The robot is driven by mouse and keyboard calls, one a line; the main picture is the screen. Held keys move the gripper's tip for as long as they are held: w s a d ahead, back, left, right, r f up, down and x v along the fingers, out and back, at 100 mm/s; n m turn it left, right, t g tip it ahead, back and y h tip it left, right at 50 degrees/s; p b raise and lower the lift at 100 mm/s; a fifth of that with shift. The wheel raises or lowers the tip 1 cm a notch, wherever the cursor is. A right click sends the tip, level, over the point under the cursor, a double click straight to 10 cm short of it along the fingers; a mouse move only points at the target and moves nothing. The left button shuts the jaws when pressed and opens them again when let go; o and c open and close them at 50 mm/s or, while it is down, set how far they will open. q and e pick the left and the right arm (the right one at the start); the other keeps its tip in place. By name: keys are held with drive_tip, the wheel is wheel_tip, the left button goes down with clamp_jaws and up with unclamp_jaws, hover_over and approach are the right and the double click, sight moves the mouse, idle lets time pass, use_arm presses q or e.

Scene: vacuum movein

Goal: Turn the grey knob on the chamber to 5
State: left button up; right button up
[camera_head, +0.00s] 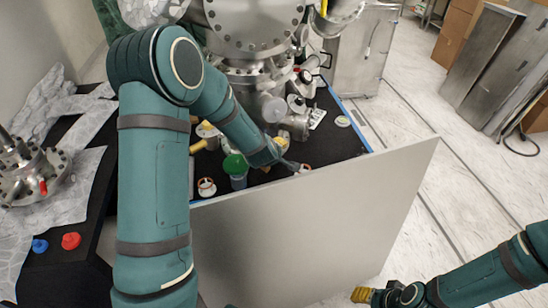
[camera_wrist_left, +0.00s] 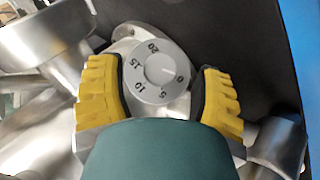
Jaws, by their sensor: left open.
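The grey round knob (camera_wrist_left: 152,72) shows in the left wrist view, with the numbers 0, 5, 10, 15 and 20 around its face. A short light line on it points towards the 0. My left gripper (camera_wrist_left: 160,80) is open, with one yellow finger on each side of the knob. Gaps show between the fingers and the knob's face. In the head view my left arm reaches down beside the metal chamber (camera_head: 255,25), and I cannot make out the knob there. My right gripper (camera_head: 363,295) shows as a small yellow part at the bottom right, away from the chamber.
A pale grey panel (camera_head: 310,230) stands along the front of the black table (camera_head: 335,142). A green-topped container (camera_head: 236,168) and small metal parts stand near my left forearm. Red (camera_head: 71,241) and blue (camera_head: 40,246) pieces lie at the left. Open floor lies to the right.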

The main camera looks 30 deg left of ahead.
use_arm(q)
drive_tip(key=shift+x, duration=0.85)
drive_tip(key=shift+o, duration=0.2)
clamp_jaws()
